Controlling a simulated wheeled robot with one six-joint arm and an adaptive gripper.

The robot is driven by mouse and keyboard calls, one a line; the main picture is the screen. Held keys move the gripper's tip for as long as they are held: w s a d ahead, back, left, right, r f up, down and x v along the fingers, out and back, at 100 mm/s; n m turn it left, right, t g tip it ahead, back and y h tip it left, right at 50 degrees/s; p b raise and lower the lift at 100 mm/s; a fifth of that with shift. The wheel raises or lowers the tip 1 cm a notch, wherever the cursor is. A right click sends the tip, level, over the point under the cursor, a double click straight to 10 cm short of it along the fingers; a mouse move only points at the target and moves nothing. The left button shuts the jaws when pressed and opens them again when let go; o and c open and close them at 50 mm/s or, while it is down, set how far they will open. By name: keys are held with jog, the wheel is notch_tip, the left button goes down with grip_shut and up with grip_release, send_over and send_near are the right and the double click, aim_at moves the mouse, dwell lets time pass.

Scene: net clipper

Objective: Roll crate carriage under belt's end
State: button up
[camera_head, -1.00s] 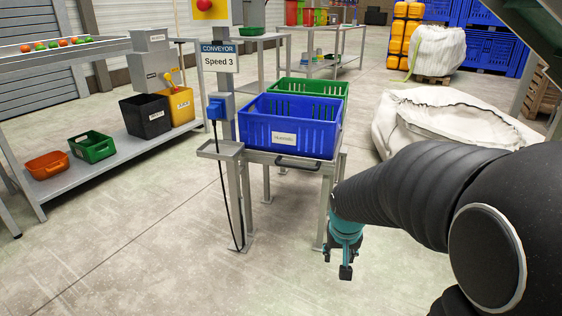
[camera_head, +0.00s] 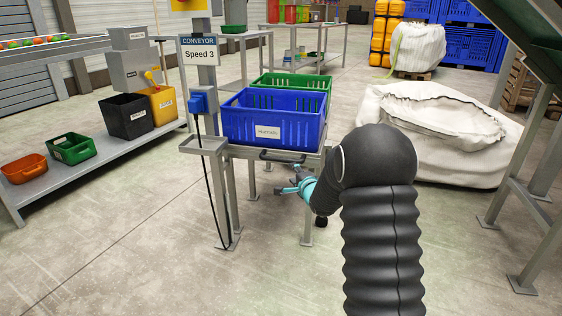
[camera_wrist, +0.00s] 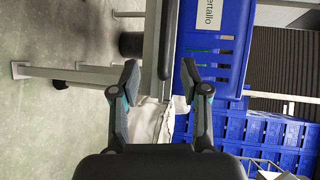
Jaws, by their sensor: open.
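The crate carriage, a grey metal frame (camera_head: 232,190) with a black handle (camera_head: 283,156) on its front edge, stands mid-view. It bears a blue crate (camera_head: 240,124) with a white label and a green crate (camera_head: 318,84) behind it. My gripper (camera_head: 288,181) is open and empty, just below and in front of the handle. In the wrist view my gripper (camera_wrist: 158,83) has its fingers spread; the dark handle bar (camera_wrist: 168,42) lies ahead, in line with the gap between them, and the blue crate (camera_wrist: 222,42) is to the right. Which thing is the belt's end is unclear.
A post with a "CONVEYOR Speed 3" sign (camera_head: 199,50) and a hanging cable stands at the carriage's left. A white bulk bag (camera_head: 430,135) lies to the right, with grey metal legs (camera_head: 545,180) beyond. A low shelf with bins (camera_head: 85,160) is left. The front floor is clear.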

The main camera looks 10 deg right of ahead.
aim_at(282, 161)
jog(key=shift+m, duration=0.6)
jog(key=x, duration=0.9)
jog(key=r+x, duration=0.1)
jog(key=x, duration=0.3)
jog(key=shift+w+a+f+b, duration=0.15)
jog(key=shift+w+b, duration=0.15)
jog(key=shift+w, duration=0.15)
grip_shut()
